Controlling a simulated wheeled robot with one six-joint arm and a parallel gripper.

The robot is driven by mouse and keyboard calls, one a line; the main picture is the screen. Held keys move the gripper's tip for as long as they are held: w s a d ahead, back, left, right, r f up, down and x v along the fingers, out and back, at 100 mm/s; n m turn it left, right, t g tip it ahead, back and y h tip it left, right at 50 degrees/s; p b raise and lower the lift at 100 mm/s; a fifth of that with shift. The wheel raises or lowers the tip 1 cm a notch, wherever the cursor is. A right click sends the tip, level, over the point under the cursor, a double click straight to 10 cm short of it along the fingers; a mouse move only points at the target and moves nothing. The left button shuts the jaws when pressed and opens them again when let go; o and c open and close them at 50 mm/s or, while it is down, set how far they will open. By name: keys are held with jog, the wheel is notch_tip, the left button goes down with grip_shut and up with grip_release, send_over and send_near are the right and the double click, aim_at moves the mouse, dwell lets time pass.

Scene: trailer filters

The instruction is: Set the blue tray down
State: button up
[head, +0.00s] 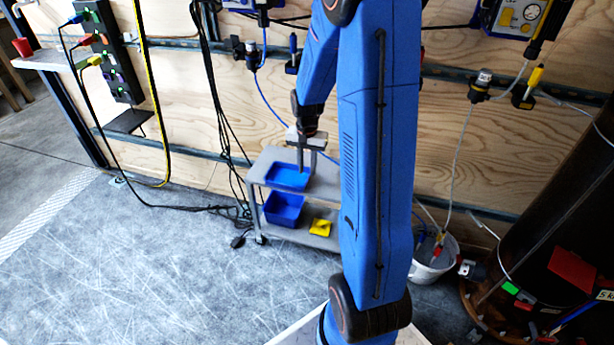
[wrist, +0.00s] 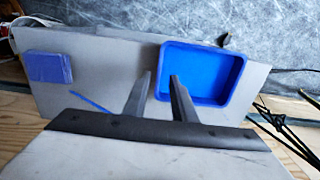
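The blue tray (head: 289,178) appears to rest flat on the top shelf of a grey cart (head: 262,168). In the wrist view the tray (wrist: 207,75) lies at the cart top's (wrist: 110,60) right part, empty inside. My gripper (head: 306,165) is over the tray, pointing down. In the wrist view my gripper (wrist: 160,76) has its two fingers apart, one on each side of the tray's left wall. A visible gap separates the fingertips, and I see no firm grip on the wall.
A blue-purple block (wrist: 50,67) and a thin blue stick (wrist: 90,102) lie on the cart top. The lower shelf holds a blue bin (head: 283,208) and a yellow item (head: 320,228). A white bucket (head: 434,260) stands right. Cables (head: 222,130) hang left of the cart.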

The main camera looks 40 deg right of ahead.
jog(key=shift+f, duration=2.15)
jog(key=shift+c, duration=0.3)
grip_shut()
